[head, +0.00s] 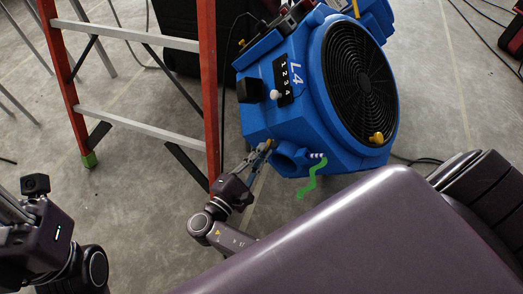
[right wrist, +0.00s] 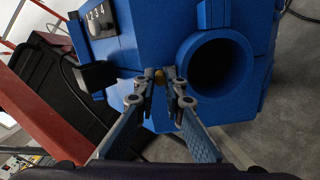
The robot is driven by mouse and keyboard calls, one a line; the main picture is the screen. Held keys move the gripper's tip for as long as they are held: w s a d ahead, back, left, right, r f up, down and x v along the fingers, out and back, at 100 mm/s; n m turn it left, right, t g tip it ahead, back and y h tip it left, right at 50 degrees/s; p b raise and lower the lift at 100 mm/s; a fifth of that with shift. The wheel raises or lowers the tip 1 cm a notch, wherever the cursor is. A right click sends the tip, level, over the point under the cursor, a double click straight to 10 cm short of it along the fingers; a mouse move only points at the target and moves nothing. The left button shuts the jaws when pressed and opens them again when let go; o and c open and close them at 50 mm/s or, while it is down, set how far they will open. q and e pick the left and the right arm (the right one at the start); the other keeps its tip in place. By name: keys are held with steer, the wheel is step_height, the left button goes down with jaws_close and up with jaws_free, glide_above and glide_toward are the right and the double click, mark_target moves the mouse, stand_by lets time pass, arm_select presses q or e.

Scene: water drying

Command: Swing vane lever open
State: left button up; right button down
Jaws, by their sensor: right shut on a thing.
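A blue blower fan (head: 300,120) stands on the floor, with a round black grille on its right side. The gripper (right wrist: 166,82) also shows up close in the right wrist view. My left arm is at the lower left of the head view, far from the fan; its fingertips are cut off by the picture's edge.
An orange ladder (head: 210,90) with grey rungs stands just left of the fan and my right gripper. A green wavy strip (head: 312,178) hangs by the port. A yellow knob (head: 376,138) sits on the grille. Concrete floor at left is partly clear.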

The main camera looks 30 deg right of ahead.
steer(key=shift+d, duration=0.1)
steer(key=c, duration=2.3)
jaws_free()
steer(key=shift+r, duration=0.15)
step_height(320, 180, up, 10)
